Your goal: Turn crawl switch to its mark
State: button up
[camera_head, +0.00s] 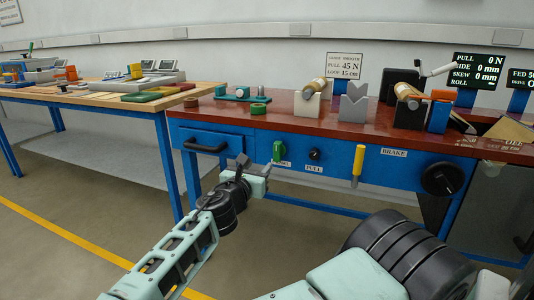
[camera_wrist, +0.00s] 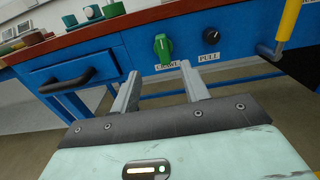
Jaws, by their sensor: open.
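The crawl switch is a green knob (camera_head: 278,151) on the blue front panel of the red-topped bench. In the wrist view the green knob (camera_wrist: 163,47) stands upright above a white label (camera_wrist: 168,66) that appears to read CRAWL. Its mark cannot be made out. My gripper (camera_head: 262,170) is just left of and below the knob in the head view. In the wrist view my gripper (camera_wrist: 160,84) is open and empty, its two fingers pointing toward the panel below the knob, apart from it.
A black PULL knob (camera_head: 314,155) sits right of the switch. A yellow-handled brake lever (camera_head: 358,163) hangs further right, with a black handwheel (camera_head: 441,179) beyond. A drawer with a black handle (camera_head: 205,147) is at left. Floor before the bench is open.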

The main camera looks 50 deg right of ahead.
aim_at(277, 146)
jog(key=b+x, duration=0.1)
jog(key=x, duration=1.6)
jog(key=shift+d, duration=0.15)
jog(key=shift+s, duration=0.1)
jog(key=c, duration=1)
